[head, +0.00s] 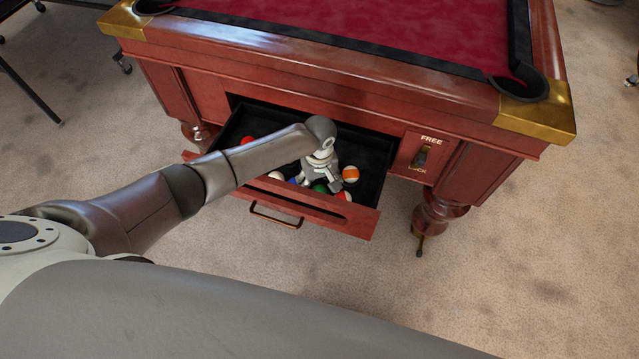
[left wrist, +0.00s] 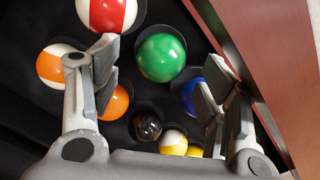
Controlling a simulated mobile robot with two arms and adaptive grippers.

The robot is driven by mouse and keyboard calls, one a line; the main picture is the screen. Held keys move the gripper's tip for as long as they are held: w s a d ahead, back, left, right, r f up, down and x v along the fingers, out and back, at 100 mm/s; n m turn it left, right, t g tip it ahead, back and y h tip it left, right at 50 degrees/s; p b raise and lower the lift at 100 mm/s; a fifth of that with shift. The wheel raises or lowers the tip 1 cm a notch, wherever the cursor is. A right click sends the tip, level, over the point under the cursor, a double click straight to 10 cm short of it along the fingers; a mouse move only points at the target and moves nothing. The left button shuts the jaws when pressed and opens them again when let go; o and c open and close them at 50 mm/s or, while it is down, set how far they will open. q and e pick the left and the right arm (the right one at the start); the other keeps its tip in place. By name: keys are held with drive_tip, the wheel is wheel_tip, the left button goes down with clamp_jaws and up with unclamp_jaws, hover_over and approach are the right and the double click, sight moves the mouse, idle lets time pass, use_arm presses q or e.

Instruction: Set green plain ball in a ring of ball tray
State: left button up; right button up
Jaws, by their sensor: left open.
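The plain green ball (head: 320,188) lies in the open, black-lined drawer (head: 366,193) of the pool table, among several other balls. In the left wrist view the green ball (left wrist: 161,57) shows whole, just beyond and between my left fingertips. My left gripper (head: 333,182) reaches down into the drawer, over the balls. In the left wrist view the left gripper (left wrist: 155,82) has its fingers wide apart with nothing held. Dark round patches show beside some balls; I cannot tell if they are rings or shadows. No separate ball tray is clearly visible. My right gripper is not in view.
An orange-striped ball (head: 350,173) sits right of my gripper. A red-striped ball (left wrist: 107,14), blue ball (left wrist: 188,97) and black ball (left wrist: 147,126) lie close around the fingers. The drawer front (head: 330,219) stands near the right finger. Carpet is clear ahead of the table.

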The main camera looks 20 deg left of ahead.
sight(320, 188)
use_arm(q)
wheel_tip(320, 188, up, 8)
drive_tip(key=shift+f, duration=0.1)
idle(0.4)
